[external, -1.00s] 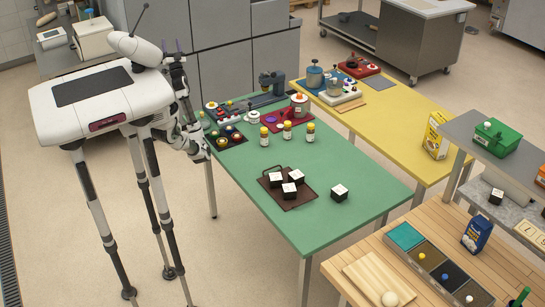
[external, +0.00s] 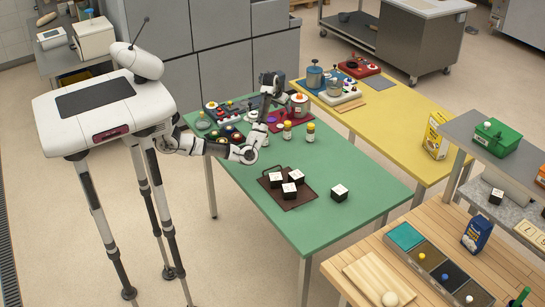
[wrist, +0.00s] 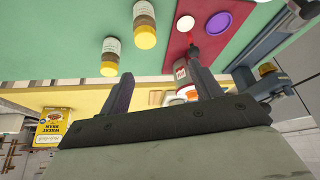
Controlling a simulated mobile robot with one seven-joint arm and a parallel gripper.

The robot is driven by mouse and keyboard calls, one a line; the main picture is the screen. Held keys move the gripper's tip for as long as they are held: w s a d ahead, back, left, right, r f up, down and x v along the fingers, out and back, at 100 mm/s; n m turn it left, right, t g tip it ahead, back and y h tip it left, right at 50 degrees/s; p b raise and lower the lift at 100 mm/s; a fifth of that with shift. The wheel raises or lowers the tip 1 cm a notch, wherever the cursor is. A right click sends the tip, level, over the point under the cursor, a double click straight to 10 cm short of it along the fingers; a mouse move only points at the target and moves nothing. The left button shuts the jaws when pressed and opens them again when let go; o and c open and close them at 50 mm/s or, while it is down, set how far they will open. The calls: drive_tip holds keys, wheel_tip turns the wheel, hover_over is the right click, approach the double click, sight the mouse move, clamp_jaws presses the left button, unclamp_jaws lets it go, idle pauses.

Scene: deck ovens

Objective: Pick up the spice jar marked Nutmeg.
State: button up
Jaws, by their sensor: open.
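Two such jars also show in the wrist view, one upper (wrist: 145,25) and one lower (wrist: 110,57). No label is readable, so I cannot tell which is Nutmeg. The place of a third jar is covered by my arm in the external view. My gripper (external: 272,82) is above the table's far part, apart from the jars. Its fingers (wrist: 162,88) are spread with no jar between them.
A red board (wrist: 203,35) with a white and red container (wrist: 184,78) lies close to the fingers in the wrist view. A dark tray (external: 286,203) with black and white boxes is nearer the front, with another box (external: 339,193) beside it. The table's front right is clear.

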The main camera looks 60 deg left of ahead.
sight(288, 127)
drive_tip(key=shift+g, duration=0.3)
drive_tip(key=f, duration=0.2)
drive_tip(key=w+d+f, duration=0.1)
drive_tip(key=f, duration=0.2)
drive_tip(key=w+f, duration=0.1)
drive_tip(key=f, duration=0.1)
drive_tip(key=shift+w+d+f, duration=0.1)
drive_tip(key=shift+d+f, duration=0.2)
drive_tip(key=shift+f, duration=0.05)
drive_tip(key=shift+s+p+x, duration=0.2)
drive_tip(key=shift+p+x, duration=0.85)
drive_tip(key=shift+x, duration=1.95)
drive_tip(key=c, duration=1.1)
